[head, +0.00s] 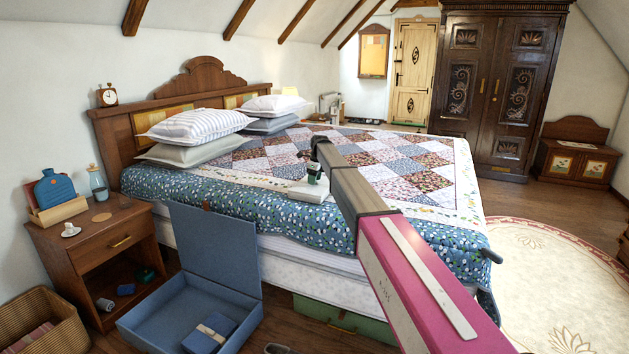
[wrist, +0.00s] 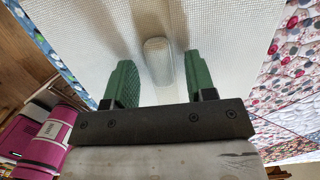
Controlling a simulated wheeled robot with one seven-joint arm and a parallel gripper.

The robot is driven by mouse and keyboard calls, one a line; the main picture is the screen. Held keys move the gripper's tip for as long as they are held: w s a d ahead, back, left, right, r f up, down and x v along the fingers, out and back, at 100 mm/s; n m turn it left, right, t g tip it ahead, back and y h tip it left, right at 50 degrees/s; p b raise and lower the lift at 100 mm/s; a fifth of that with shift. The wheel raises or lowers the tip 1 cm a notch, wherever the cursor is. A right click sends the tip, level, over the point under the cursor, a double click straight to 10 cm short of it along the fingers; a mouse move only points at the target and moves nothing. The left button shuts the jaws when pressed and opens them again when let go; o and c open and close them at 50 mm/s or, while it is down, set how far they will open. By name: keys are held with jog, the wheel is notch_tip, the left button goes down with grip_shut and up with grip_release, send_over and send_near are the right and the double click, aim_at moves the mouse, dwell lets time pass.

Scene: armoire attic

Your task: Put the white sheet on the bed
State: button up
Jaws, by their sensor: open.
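The white sheet (head: 306,193) is a folded, flat pale bundle lying on the near side of the bed (head: 405,165), on top of the patchwork quilt. My gripper (head: 315,172) is right above it, pointing down. In the wrist view my gripper (wrist: 160,62) is open, with its two green fingers apart. The white woven cloth (wrist: 85,45) fills most of the view below them. A pale raised strip (wrist: 158,62) shows between the fingers, with no finger visibly pressing on it. I cannot tell whether the fingertips touch the cloth.
Pillows (head: 195,125) lie at the headboard. A nightstand (head: 95,235) stands at the left. An open blue box (head: 185,300) with a small blue parcel is on the floor beside the bed. A dark armoire (head: 490,85) stands at the back right. The quilt's far part is clear.

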aim_at(318, 181)
notch_tip(318, 181, up, 12)
jog(key=d, duration=0.1)
jog(key=shift+s+d, duration=0.3)
jog(key=shift+d, duration=0.05)
jog(key=shift+s+f, duration=0.1)
jog(key=shift+f, duration=0.05)
